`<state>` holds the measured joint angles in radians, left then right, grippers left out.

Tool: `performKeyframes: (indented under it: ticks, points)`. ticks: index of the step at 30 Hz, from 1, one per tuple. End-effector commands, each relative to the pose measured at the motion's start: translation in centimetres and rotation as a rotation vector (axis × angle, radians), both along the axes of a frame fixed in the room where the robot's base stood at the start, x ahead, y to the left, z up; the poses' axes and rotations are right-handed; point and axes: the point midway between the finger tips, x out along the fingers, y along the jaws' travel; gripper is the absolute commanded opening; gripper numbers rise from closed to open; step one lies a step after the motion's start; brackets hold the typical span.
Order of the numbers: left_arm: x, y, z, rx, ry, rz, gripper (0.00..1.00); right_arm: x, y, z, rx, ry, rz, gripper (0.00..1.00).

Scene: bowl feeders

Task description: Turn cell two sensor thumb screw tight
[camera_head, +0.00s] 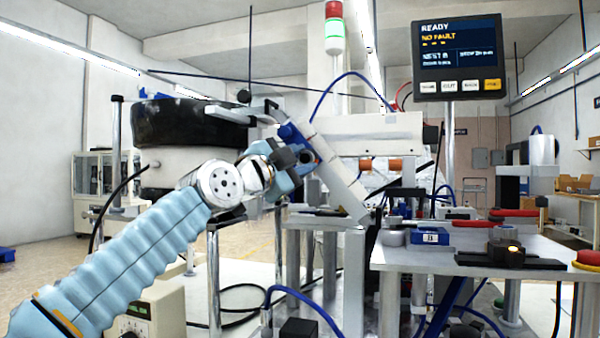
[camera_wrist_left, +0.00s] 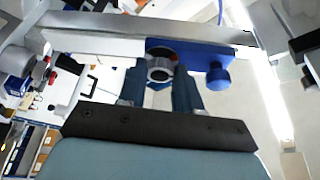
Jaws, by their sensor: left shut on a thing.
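My left gripper (camera_head: 302,157) reaches up to the slanted metal rail beside the feeder bowl (camera_head: 185,122). In the left wrist view my left gripper (camera_wrist_left: 160,80) has its two blue fingers on either side of a dark round part (camera_wrist_left: 160,69) with a grey ring, and is shut on it. That part sits at a blue bracket (camera_wrist_left: 195,50) on the rail; the bracket also shows in the head view (camera_head: 290,133). A blue knob (camera_wrist_left: 220,78) stands on the bracket's right, clear of the fingers. I cannot tell which round part is the thumb screw. My right gripper is out of view.
The panel screen (camera_head: 458,45) reads READY and NO FAULT. A table (camera_head: 455,258) at the right bears a small blue box (camera_head: 431,236), red-handled tools (camera_head: 473,223) and a dark fixture (camera_head: 505,254). Cables hang below the rail.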

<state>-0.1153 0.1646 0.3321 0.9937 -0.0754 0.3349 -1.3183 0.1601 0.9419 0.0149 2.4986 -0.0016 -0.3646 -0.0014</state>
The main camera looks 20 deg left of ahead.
Motion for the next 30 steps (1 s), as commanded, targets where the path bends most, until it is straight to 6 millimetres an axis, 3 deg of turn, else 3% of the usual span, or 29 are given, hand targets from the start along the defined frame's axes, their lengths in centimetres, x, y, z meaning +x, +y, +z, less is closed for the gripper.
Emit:
performKeyframes:
  ticks: [18,30]
  points:
    - [0.0,0.1,0.8,0.552,-0.017,-0.001,0.03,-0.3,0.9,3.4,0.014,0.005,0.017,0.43]
    - [0.0,0.1,0.7,0.736,-0.025,0.001,0.03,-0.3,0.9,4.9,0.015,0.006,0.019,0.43]
